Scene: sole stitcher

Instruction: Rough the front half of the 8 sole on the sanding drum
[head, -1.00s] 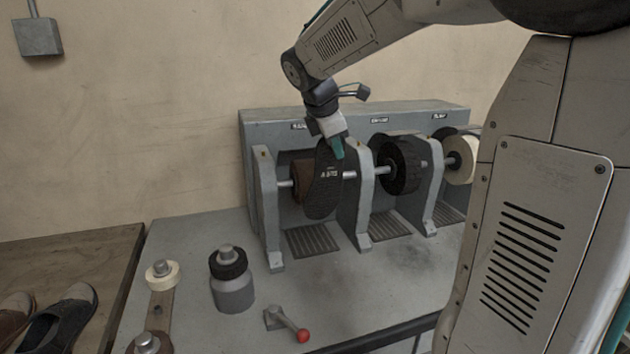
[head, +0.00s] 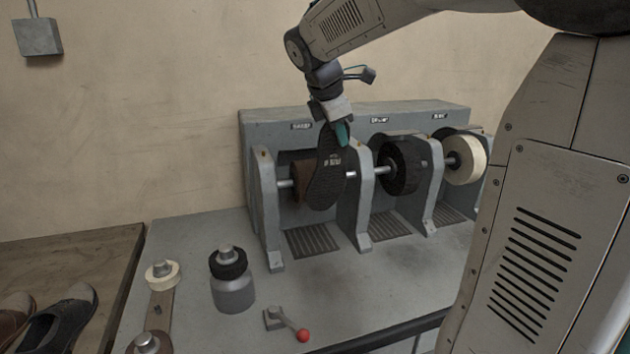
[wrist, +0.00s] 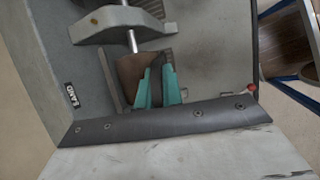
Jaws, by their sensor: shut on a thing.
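The dark sole (head: 326,180) hangs down from my gripper (head: 341,132) in the head view, its pale-lettered face towards the camera. My gripper's green fingers are shut on its upper end; in the wrist view the gripper (wrist: 158,87) shows the sole (wrist: 157,91) edge-on between them. The brown sanding drum (head: 300,180) is in the left bay, mostly behind the sole. In the wrist view the drum (wrist: 131,72) lies right beside the sole and fingers. Whether sole and drum touch, I cannot tell.
A black brush wheel (head: 403,165) and a white wheel (head: 464,160) sit on the same shaft to the right, between grey upright brackets (head: 265,205). A red-knobbed lever (head: 290,325) and a grey bottle-like holder (head: 232,285) stand on the bench in front.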

